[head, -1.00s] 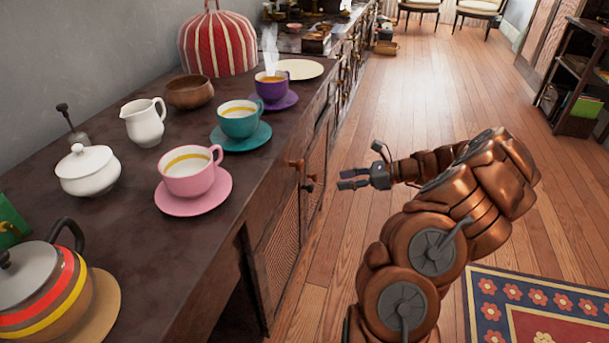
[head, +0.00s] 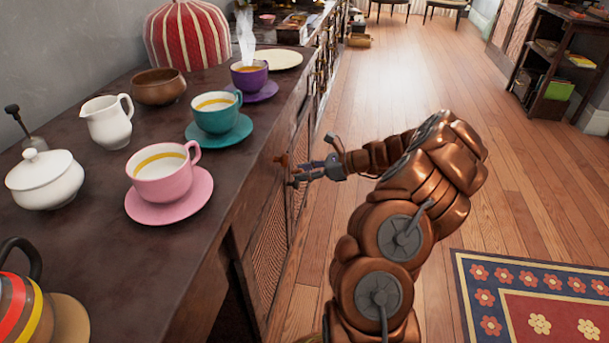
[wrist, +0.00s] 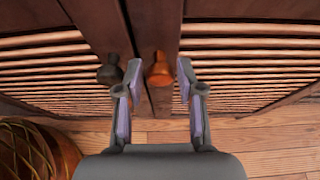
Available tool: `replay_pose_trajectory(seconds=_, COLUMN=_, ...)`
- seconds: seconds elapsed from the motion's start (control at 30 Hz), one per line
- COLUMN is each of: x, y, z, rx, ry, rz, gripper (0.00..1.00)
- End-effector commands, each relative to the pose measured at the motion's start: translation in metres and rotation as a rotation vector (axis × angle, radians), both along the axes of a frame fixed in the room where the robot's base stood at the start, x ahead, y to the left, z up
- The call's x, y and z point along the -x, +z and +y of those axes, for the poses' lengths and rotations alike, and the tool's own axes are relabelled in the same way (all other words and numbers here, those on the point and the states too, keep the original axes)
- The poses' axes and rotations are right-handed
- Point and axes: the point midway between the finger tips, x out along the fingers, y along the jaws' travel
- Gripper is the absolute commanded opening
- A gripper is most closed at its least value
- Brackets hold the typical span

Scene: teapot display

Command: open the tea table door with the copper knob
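The tea table (head: 180,262) runs along the left of the head view. Its two slatted doors meet side by side in the wrist view, both looking shut. The copper knob (wrist: 159,70) is on the right-hand door (wrist: 245,58) there; it also shows in the head view (head: 281,159). A dark knob (wrist: 110,71) is on the left-hand door (wrist: 45,62). My gripper (wrist: 158,78) is open, with one finger on each side of the copper knob in the wrist view. I see gaps at both sides. The dark knob lies outside the left finger. In the head view my gripper (head: 312,170) is close to the door front.
Pink (head: 163,172), teal (head: 217,112) and purple (head: 250,76) cups on saucers stand near the table's edge above the knobs. A round wooden object (wrist: 35,150) is at the lower left of the wrist view. The floor (head: 400,75) to the right is clear.

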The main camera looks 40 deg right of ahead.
Motion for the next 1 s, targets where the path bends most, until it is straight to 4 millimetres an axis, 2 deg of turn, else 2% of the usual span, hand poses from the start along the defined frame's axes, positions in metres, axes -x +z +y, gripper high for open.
replay_pose_trajectory(seconds=0.23, x=-0.0008, y=0.0001, z=0.0002, rx=0.0, ry=-0.001, rz=0.0, gripper=0.38)
replay_pose_trajectory(seconds=0.6, x=-0.0004, y=0.0004, z=-0.0003, rx=0.0, ry=-0.002, rz=-0.001, gripper=0.0)
replay_pose_trajectory(seconds=1.0, x=-0.0005, y=0.0005, z=-0.0003, rx=0.0, ry=-0.001, rz=-0.001, gripper=0.0)
